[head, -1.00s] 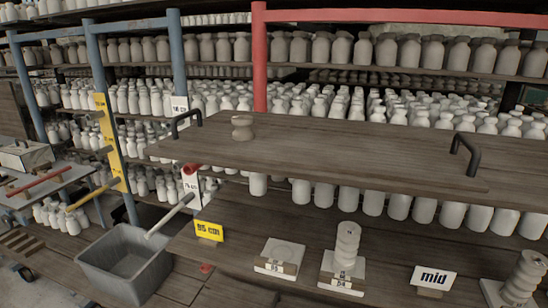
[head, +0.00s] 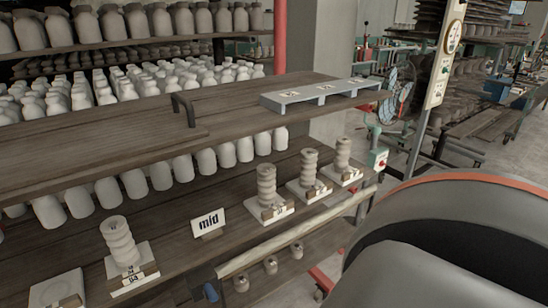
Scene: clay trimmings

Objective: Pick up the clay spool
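Clay spools stand in stacks on small labelled white stands along the lower plank. The nearest spool stack (head: 118,240) is at the lower left. Another stack (head: 267,185) stands right of the "mid" card, with a third (head: 309,165) and a shorter one (head: 343,153) further right. Small spool-like pieces (head: 270,264) sit on a shelf below. A white stand (head: 57,292) at the bottom left shows no stack on its visible part. The single spool seen earlier on the upper board is out of view. Neither of my grippers is in view.
The upper board (head: 130,133) has a dark handle (head: 184,108) and a pale grey labelled rack (head: 320,95) at its right end. A "mid" card (head: 208,222) stands on the lower plank. A large rounded grey form (head: 450,240) fills the lower right. Floor shows beyond.

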